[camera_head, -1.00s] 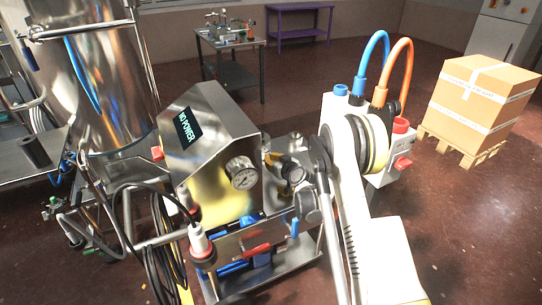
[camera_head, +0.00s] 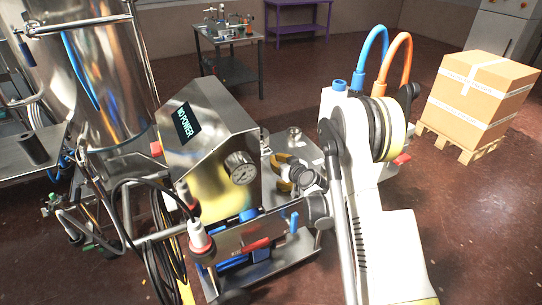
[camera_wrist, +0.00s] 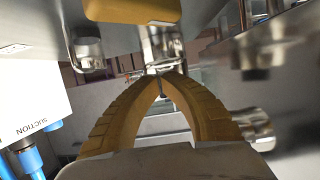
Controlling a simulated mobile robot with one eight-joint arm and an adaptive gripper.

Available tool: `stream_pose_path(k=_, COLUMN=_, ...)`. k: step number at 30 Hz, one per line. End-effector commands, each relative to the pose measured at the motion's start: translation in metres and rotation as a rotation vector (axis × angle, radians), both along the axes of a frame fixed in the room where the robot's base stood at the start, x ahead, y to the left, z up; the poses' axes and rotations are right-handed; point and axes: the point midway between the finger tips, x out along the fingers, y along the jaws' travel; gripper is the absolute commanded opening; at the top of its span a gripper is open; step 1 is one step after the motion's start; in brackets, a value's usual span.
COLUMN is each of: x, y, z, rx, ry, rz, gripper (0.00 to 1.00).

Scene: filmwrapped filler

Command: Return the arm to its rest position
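My arm (camera_head: 390,250) is white with black and cream joint rings and stands bent in the right half of the head view. My gripper (camera_wrist: 163,78) has two curved tan fingers that arch together and meet at their tips in the wrist view, with nothing seen between them. In the head view, a small yellow part that looks like my gripper (camera_head: 281,165) is just right of the steel control housing (camera_head: 210,140), above the steel machine base. Its fingertips are too small to make out there.
A white box labelled SUCTION (camera_wrist: 30,110) with blue fittings is left in the wrist view. Blue and orange hoses (camera_head: 405,62) rise behind my arm. A carton (camera_head: 480,95) stands on a pallet; the floor at right is clear.

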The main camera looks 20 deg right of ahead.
Motion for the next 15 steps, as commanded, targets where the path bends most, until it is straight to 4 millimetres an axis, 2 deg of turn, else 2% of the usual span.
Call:
stream_pose_path(k=3, x=-0.025, y=-0.005, z=0.009, rx=0.001, ry=-0.001, rz=-0.002, gripper=0.0)
stream_pose_path(k=6, x=-0.04, y=-0.009, z=0.014, rx=0.0, ry=0.001, rz=0.0, gripper=0.0)
stream_pose_path(k=10, x=-0.051, y=-0.011, z=0.018, rx=0.001, ry=0.002, rz=0.0, gripper=0.0)
stream_pose_path(k=15, x=-0.056, y=-0.01, z=0.022, rx=0.001, ry=0.005, rz=0.003, gripper=0.0)
